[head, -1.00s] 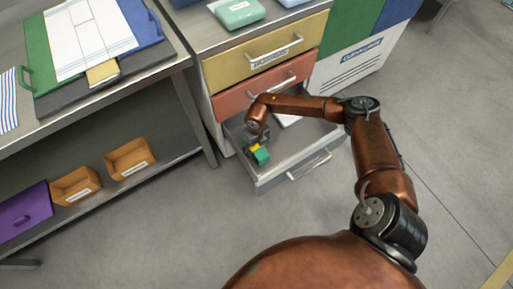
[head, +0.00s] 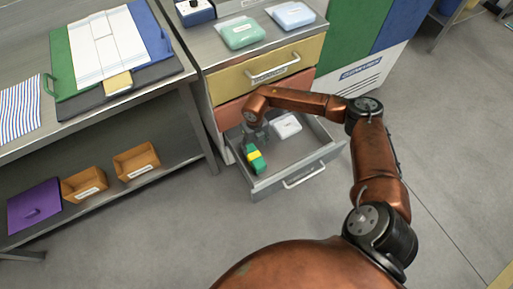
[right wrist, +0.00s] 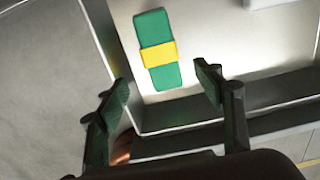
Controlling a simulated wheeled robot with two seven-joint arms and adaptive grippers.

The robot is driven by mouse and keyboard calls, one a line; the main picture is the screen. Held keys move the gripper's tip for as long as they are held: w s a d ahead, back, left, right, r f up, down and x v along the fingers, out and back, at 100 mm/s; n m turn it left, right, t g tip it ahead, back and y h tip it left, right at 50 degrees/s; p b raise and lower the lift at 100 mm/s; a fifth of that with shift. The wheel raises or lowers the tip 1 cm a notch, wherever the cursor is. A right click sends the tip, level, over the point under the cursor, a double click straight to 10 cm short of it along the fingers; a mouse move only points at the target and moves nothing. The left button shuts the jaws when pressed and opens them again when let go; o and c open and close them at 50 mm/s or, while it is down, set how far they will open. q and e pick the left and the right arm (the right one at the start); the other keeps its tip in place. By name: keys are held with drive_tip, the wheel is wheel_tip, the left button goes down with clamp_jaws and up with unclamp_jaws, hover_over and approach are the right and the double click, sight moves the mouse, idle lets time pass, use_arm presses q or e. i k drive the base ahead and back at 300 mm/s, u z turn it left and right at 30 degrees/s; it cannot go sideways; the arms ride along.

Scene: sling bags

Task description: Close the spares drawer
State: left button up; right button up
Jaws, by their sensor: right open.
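The spares drawer, the lowest grey drawer (head: 302,158) of the cabinet, stands pulled out in the head view. Inside it lie a green block with a yellow band (head: 254,158) at the left and a white packet (head: 287,126) towards the back. In the right wrist view the green block (right wrist: 156,50) lies on the drawer floor just beyond the fingers. My right gripper (right wrist: 160,90) is open and empty, with its fingers apart above the drawer; in the head view its fingers are partly hidden by my arm. My left gripper is not in view.
Above the open drawer are a red drawer (head: 233,114) and a yellow drawer (head: 262,75), both closed. A workbench (head: 150,100) with a lower shelf of orange bins (head: 136,160) stands at the left. Floor in front of the drawer is clear.

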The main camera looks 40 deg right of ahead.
sight(290, 159)
drive_tip(key=k, duration=1)
